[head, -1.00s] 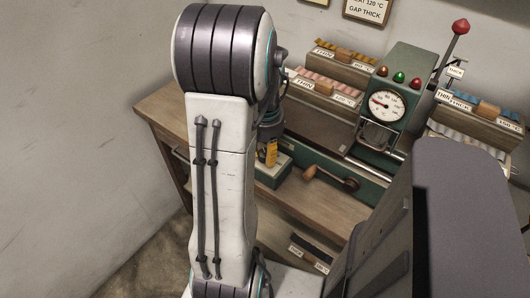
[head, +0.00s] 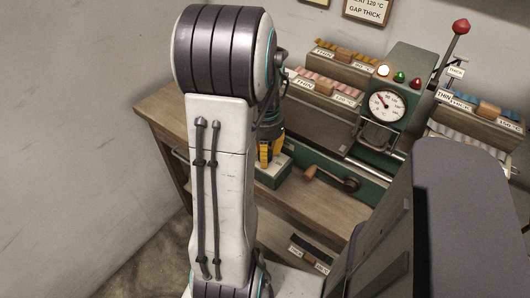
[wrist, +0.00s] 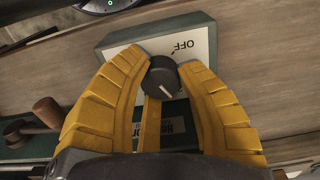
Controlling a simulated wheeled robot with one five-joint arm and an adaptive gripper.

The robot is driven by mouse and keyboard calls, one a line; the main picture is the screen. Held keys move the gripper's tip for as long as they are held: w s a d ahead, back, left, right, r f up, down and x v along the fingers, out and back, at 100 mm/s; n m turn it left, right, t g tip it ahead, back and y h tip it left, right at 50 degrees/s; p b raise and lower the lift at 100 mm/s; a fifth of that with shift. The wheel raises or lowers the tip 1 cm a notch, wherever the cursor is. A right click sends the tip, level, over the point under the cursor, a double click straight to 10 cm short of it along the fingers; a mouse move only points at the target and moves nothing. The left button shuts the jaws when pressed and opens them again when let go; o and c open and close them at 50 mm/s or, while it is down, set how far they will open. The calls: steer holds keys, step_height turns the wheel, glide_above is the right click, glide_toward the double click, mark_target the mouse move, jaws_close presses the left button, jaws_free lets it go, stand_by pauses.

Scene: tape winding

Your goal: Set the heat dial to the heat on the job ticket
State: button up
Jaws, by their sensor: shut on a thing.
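The heat dial (wrist: 163,78) is a black round knob with a white pointer line, on a pale plate marked OFF, in the wrist view. My gripper (wrist: 160,72) has its yellow fingers shut on the dial, one on each side. In the head view my gripper (head: 267,154) is over the green dial box (head: 274,174), and the dial is hidden there. The other dial marks are mostly covered by my fingers.
The green machine carries a round gauge (head: 389,105) with its needle pointing up-left, and a lit lamp (head: 383,71) above it. A wooden-handled crank (head: 330,178) is right of the dial box. A red-knobbed lever (head: 460,27) and labelled tape racks (head: 330,90) stand behind.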

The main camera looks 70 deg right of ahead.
steer(key=shift+a+f, duration=0.1)
steer(key=shift+a, duration=0.05)
steer(key=o, duration=1.2)
steer(key=shift+d+r, duration=0.2)
steer(key=shift+r, duration=0.45)
steer(key=shift+a+r, duration=0.1)
steer(key=shift+r, duration=3.3)
